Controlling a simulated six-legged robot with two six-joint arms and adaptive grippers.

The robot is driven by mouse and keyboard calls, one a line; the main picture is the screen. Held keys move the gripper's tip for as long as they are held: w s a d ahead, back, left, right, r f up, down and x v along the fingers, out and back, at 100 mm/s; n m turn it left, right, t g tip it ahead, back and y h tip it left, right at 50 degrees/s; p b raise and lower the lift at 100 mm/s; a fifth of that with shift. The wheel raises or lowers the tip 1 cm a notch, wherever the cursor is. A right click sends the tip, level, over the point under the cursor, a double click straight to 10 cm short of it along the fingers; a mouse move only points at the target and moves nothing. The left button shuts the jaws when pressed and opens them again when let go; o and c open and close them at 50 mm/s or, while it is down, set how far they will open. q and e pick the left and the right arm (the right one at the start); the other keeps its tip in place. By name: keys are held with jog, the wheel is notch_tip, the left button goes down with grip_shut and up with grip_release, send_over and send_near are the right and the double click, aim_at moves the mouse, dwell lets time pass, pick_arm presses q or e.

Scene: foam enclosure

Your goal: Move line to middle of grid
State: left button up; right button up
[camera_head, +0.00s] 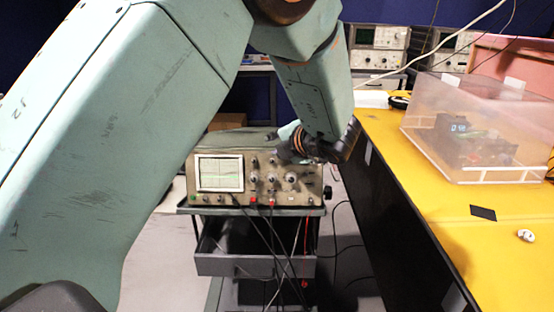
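The oscilloscope (248,200) stands on a cart in the middle of the view, its front panel facing me. Its lit screen (219,173) at the left of the panel shows a pale grid with a faint greenish, roughly level line; its exact height on the grid is too small to tell. Several knobs (291,178) sit right of the screen. My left gripper (290,150) is dark and sits at the upper right of the panel, close to the upper knobs and partly covering them. Contact and finger opening cannot be made out. My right gripper is not in view.
The cart has a grey drawer (240,265) with cables hanging over it from the panel. A yellow bench (420,205) at the right carries a clear plastic box (480,120) with a device inside. More instruments (378,48) stand at the back.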

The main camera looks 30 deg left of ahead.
pick_arm(q)
notch_tip(320, 180, up, 6)
jog(key=shift+f, duration=0.1)
jog(key=shift+s, duration=0.1)
